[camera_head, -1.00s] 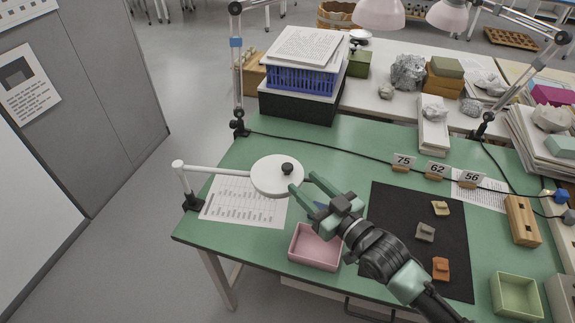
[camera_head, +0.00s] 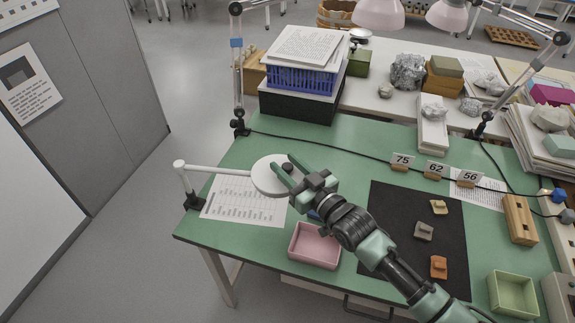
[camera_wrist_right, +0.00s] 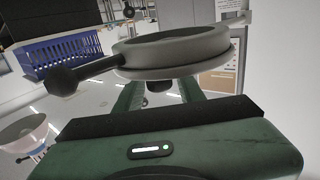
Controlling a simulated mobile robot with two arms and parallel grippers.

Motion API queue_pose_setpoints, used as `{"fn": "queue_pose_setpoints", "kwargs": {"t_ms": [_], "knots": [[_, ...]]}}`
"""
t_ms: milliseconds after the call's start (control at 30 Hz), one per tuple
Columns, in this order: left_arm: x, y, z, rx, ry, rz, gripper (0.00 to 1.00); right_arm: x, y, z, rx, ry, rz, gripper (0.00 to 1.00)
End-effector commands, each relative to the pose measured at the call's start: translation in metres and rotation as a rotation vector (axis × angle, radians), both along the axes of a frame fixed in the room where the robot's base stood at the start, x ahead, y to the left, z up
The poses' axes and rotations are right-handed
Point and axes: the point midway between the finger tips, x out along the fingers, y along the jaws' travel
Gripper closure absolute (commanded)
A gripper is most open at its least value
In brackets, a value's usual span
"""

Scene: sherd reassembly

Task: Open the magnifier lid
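The magnifier (camera_head: 262,180) is a white round head on a white arm, clamped at the table's left edge. Its flat lid looks closed, with a dark knob (camera_head: 287,167) near the right rim. My right gripper (camera_head: 284,161) is open over that rim, and its two green fingers appear on either side of the knob; I cannot tell whether they touch it. In the right wrist view the round head (camera_wrist_right: 175,50) hides the fingertips, and a black ball on a stem (camera_wrist_right: 65,80) sticks out to the left. My left gripper is not in view.
A printed sheet (camera_head: 245,208) lies under the magnifier. A pink tray (camera_head: 314,247) stands near the front edge. A black mat (camera_head: 395,210) with three sherds lies to the right, with number tags (camera_head: 435,168) behind it. A lamp post (camera_head: 238,75) rises at the back left.

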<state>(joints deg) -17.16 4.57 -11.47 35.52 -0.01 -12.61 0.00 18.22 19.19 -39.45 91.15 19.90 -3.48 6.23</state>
Motion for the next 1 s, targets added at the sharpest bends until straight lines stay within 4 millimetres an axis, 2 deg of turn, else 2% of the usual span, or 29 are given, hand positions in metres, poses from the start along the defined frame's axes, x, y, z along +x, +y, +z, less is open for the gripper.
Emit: {"fn": "queue_pose_setpoints", "kwargs": {"t_ms": [33,100,133,1000], "knots": [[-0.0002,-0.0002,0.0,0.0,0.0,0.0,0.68,-0.0001,-0.0002,-0.0001,0.0,0.0,0.0,0.79],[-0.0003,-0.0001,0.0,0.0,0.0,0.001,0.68,-0.0002,-0.0003,-0.0002,0.0,0.0,0.0,0.98],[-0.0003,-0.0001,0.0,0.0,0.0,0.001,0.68,-0.0002,-0.0003,-0.0002,-0.001,0.001,0.0,1.0],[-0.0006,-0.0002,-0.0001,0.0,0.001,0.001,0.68,-0.0003,-0.0006,-0.0007,-0.001,0.002,-0.001,1.0]]}}
